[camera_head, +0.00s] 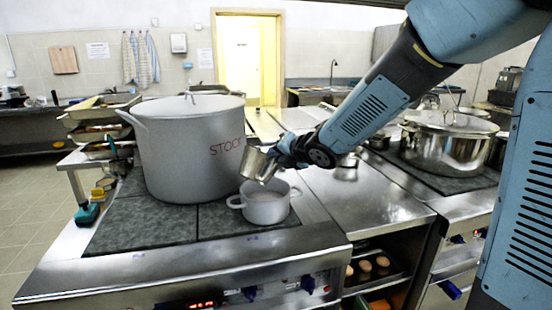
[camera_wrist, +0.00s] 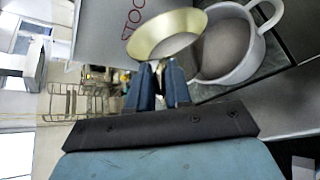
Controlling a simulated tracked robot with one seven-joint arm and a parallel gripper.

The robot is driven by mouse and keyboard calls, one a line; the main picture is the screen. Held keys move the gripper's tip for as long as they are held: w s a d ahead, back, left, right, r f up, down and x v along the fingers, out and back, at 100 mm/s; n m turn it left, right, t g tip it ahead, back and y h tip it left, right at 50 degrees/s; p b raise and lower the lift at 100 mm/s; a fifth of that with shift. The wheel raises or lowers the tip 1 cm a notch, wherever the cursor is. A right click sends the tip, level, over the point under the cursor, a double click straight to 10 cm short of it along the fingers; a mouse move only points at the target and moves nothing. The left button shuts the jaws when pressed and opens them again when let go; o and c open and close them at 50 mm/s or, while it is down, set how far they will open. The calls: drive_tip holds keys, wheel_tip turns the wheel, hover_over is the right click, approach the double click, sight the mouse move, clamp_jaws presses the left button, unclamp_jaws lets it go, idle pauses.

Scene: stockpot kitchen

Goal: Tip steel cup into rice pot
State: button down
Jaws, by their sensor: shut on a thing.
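The steel cup (camera_head: 257,164) is tilted in my gripper (camera_head: 277,158), just above a small grey pot with two handles (camera_head: 266,209) on the front right of the stove. In the wrist view the cup (camera_wrist: 165,32) shows its brassy inner wall and a pale patch inside. My gripper's fingers (camera_wrist: 160,75) are shut on its near side. The small pot (camera_wrist: 233,50) lies right beside the cup in that view, with greyish-white contents. I take it to be the rice pot, though it bears no readable label. The cup's mouth faces partly away, so I cannot tell whether anything is pouring.
A large lidded stockpot marked STOCK (camera_head: 190,150) stands close left of the small pot. A shiny lidded pot (camera_head: 447,150) is on the right stove. Trays (camera_head: 100,108) are stacked at the left.

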drive_tip(key=w+d+f+m+g+y, duration=0.2)
drive_tip(key=w+d+m+g+y, duration=0.4)
drive_tip(key=w+d+m, duration=0.4)
drive_tip(key=shift+w+d+g+y, duration=0.3)
drive_tip(key=shift+w+g, duration=0.2)
drive_tip(key=shift+w, duration=1.3)
idle(0.5)
idle(0.4)
drive_tip(key=shift+n, duration=0.4)
idle(0.6)
drive_tip(key=shift+r, duration=0.1)
idle(1.3)
